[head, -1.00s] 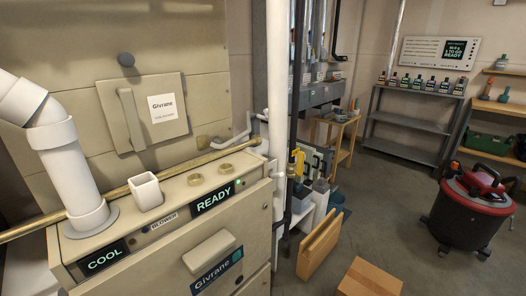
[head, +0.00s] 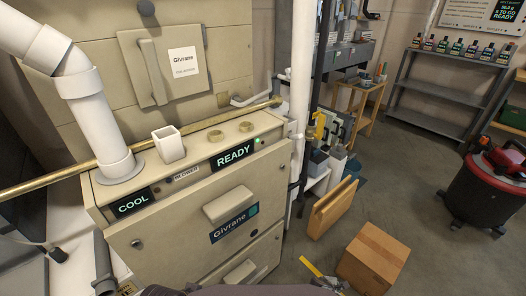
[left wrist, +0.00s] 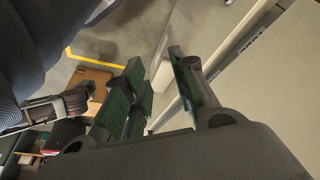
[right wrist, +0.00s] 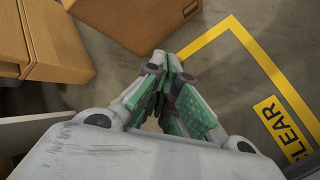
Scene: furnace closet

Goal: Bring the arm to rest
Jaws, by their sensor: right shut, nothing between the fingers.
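My left gripper (left wrist: 163,88) shows in the left wrist view with its green-padded fingers apart and nothing between them. My right gripper (right wrist: 170,75) shows in the right wrist view with its green-padded fingers together and empty, above the bare floor beside a cardboard box (right wrist: 130,30). Neither pair of fingertips can be made out in the head view. A dark rounded part of mine crosses the bottom edge there.
The beige Givrane furnace (head: 170,235) stands close in front, its panels reading COOL and READY. A red and black vacuum (head: 490,190) is farther right. Yellow floor tape (right wrist: 265,65) marks a CLEAR area.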

